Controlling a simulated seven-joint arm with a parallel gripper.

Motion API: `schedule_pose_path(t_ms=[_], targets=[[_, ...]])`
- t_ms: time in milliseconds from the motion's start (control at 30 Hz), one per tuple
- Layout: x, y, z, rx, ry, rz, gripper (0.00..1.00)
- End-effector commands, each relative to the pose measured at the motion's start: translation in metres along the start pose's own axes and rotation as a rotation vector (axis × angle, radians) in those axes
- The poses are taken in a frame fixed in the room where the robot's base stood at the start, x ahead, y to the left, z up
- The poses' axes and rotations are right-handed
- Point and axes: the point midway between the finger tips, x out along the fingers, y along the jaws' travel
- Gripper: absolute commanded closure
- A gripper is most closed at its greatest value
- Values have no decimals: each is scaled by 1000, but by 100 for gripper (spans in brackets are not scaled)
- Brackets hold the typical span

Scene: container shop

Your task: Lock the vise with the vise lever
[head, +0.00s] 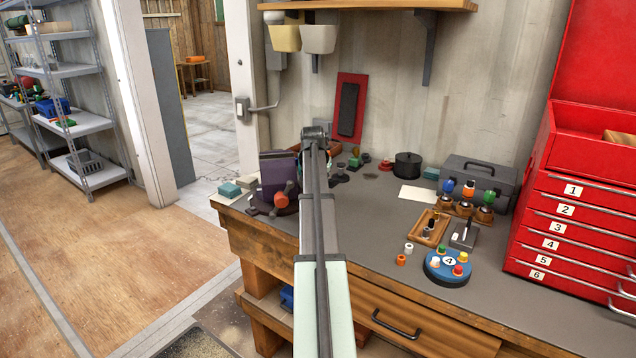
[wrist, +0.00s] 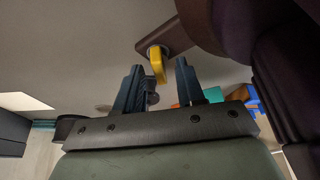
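The vise (head: 278,172) is dark purple and stands at the left end of the workbench; an orange-red knobbed part (head: 291,189) shows on its front. In the wrist view the dark purple vise (wrist: 275,40) fills the upper right. A short yellow lever (wrist: 157,62), likely the vise lever, sticks out from a dark arm of the vise. My gripper (wrist: 159,66) is open, its two dark blue fingers apart. The yellow lever's end shows between the fingertips; I cannot tell whether either finger touches it. In the head view my arm hides the gripper.
The workbench (head: 385,215) has free room in the middle. A round blue holder (head: 448,268), a wooden tray (head: 428,230), a black pot (head: 408,164) and a grey toolbox (head: 478,178) stand to the right. A red drawer cabinet (head: 570,225) bounds the far right.

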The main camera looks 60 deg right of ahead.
Motion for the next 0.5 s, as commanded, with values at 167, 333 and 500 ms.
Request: schedule_pose_path(t_ms=[167, 333, 500], targets=[[-9, 0, 0, 0, 1, 0, 62], [-33, 0, 0, 0, 2, -1, 62], [-65, 0, 0, 0, 2, 0, 62]])
